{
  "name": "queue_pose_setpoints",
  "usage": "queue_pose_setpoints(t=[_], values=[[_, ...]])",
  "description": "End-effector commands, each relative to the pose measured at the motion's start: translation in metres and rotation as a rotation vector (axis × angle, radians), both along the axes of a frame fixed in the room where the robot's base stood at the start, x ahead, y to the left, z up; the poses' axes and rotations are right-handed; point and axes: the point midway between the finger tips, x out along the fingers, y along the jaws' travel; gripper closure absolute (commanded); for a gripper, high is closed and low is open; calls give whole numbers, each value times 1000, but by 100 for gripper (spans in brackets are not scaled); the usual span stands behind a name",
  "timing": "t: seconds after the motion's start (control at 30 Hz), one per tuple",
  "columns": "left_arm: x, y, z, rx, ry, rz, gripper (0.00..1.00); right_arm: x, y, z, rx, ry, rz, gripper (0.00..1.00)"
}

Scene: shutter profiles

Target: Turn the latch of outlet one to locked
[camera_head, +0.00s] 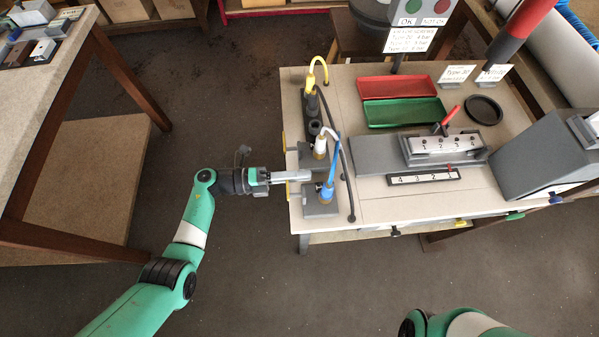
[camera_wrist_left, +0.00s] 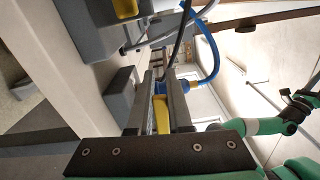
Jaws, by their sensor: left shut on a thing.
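My left gripper (camera_head: 308,176) reaches in from the left over the table's left edge, at the nearest outlet block with the blue hose (camera_head: 333,172). In the left wrist view its two dark fingers (camera_wrist_left: 160,100) are shut on a yellow latch-like piece (camera_wrist_left: 160,115) standing between them. A blue connector (camera_wrist_left: 180,86) with the hose is just beyond the fingertips. Behind it in the head view are the white-hose outlet (camera_head: 320,146) and the yellow-hose outlet (camera_head: 311,100). No outlet number is readable.
The table holds a red tray (camera_head: 390,88), a green tray (camera_head: 405,112), a black round dish (camera_head: 484,109) and a grey fixture with a numbered block (camera_head: 443,146). A numbered strip (camera_head: 424,178) lies in front. Hoses loop close to my left gripper.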

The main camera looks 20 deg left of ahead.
Motion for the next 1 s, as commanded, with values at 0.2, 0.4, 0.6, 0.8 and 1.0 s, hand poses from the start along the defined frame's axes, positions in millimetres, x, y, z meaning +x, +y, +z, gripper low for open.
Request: queue_pose_setpoints(t=[0.2, 0.4, 0.6, 0.8, 1.0], values=[[0, 0, -4, -44, 81, 0, 100, 0, 0, 1, 0, 0, 0, 50], [0, 0, -6, -60, 111, 0, 100, 0, 0, 1, 0, 0, 0, 50], [0, 0, -7, -63, 116, 0, 100, 0, 0, 1, 0, 0, 0, 50], [0, 0, -7, -61, 116, 0, 100, 0, 0, 1, 0, 0, 0, 50], [0, 0, -6, -62, 114, 0, 52, 0, 0, 1, 0, 0, 0, 50]])
